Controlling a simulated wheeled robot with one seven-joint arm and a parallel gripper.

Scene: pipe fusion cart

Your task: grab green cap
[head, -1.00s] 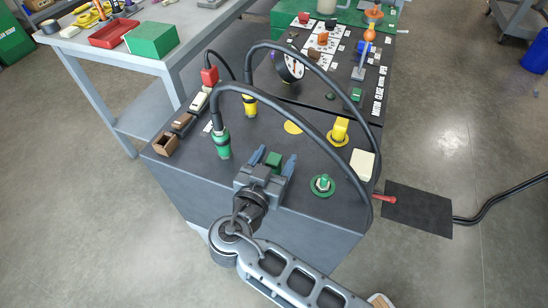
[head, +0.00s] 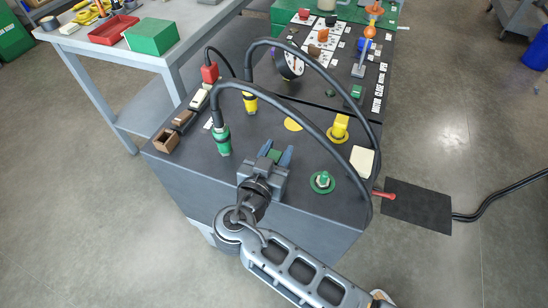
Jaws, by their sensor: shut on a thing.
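The green cap (head: 275,155) is a small green piece between the fingers of my gripper, over the dark cart top in the head view. My gripper (head: 275,154) is shut on it, with one blue-grey finger on each side. The gripper body hides the cap's near part. I cannot tell whether the cap still touches the cart top. A green round base with a raised green fitting (head: 322,181) stands to the right of my gripper, apart from it.
A green plug (head: 222,139) on a black cable stands left of my gripper. The dark cables arch over the cart top to its right edge. A yellow cap (head: 339,127) and a cream block (head: 362,160) are at the right.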

